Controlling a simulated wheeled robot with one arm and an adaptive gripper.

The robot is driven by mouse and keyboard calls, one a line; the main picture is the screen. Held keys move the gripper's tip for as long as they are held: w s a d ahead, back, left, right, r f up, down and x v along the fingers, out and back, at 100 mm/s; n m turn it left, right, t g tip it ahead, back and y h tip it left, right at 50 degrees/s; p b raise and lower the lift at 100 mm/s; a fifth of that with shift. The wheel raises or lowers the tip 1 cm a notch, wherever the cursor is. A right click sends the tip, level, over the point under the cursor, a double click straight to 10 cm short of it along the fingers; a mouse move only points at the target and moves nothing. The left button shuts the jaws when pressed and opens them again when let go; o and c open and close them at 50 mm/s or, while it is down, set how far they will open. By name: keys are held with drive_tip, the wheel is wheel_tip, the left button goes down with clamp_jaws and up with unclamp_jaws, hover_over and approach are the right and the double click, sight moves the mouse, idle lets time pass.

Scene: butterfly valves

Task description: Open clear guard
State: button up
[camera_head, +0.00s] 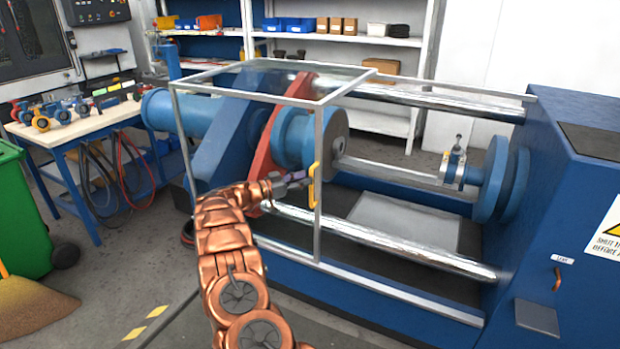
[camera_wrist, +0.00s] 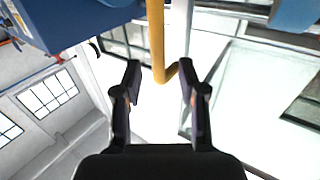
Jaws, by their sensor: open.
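The clear guard (camera_head: 319,118) is a metal-framed transparent box over the left part of the blue machine. A yellow handle (camera_head: 313,185) is fixed upright on its right front post. My gripper (camera_head: 303,178) is at this handle, reaching in from the left. In the wrist view the yellow handle (camera_wrist: 157,45) comes down from the top edge between the two dark fingers of my open gripper (camera_wrist: 160,75). The handle's bent lower end lies near the fingertips. I cannot tell whether a finger touches it.
The blue machine (camera_head: 563,180) stands to the right, with shiny rods (camera_head: 380,240) running across it. A workbench (camera_head: 85,125) with several valves and a green bin (camera_head: 22,210) are at the left. Shelves (camera_head: 345,45) stand behind.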

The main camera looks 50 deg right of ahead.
drive_tip(key=v, duration=0.8)
drive_tip(key=shift+a, duration=0.2)
